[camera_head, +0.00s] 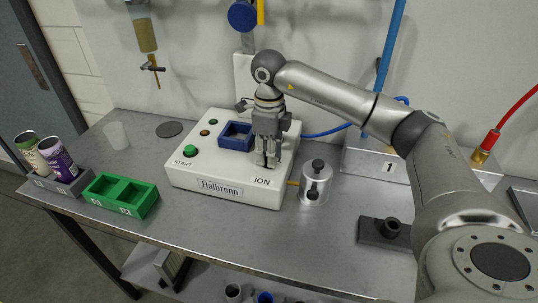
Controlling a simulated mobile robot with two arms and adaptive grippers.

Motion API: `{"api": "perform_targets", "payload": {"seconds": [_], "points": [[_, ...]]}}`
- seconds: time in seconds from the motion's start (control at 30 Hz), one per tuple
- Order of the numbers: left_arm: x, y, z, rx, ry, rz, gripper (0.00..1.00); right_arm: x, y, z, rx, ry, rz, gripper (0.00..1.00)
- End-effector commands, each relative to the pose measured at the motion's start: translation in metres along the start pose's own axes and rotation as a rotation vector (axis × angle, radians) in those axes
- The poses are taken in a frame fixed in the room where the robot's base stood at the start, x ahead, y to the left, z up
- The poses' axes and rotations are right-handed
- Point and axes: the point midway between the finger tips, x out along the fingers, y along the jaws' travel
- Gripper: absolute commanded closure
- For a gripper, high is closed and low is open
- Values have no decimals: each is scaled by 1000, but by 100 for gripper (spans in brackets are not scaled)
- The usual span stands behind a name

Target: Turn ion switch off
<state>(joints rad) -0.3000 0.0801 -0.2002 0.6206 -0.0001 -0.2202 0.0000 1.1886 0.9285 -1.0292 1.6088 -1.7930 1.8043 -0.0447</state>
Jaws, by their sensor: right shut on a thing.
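The white control box (203,174) labelled Halbrenn stands on the metal bench. It has a green START button (190,151), small round indicators and a blue square socket (235,136) on top. The ION label (262,181) is at its front right. My right gripper (267,163) points down over the box's right part, just behind the ION label. It is shut on the ion switch, which the fingers mostly hide, so its position cannot be read. My left gripper is not in view.
A green two-slot block (121,193) and a grey holder (60,184) with two cans stand at the left. A silver cylinder (315,187) is close to the box's right side. A dark fixture (386,234) lies front right. The bench's front middle is clear.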

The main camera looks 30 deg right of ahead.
Motion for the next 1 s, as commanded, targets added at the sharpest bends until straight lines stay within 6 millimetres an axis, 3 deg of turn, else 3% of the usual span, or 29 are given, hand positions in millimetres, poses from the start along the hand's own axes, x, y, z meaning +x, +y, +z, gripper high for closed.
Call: {"api": "perform_targets", "payload": {"seconds": [0.73, 0.77, 0.9, 1.0], "points": [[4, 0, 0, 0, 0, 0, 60, -2, -1, 1, -85, -4, -3, 98], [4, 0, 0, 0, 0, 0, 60, -2, -1, 1, -85, -4, -3, 71], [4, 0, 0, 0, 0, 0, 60, -2, -1, 0, -84, -3, -3, 53], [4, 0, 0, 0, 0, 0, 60, -1, -1, 0, -84, -2, -2, 51]]}}
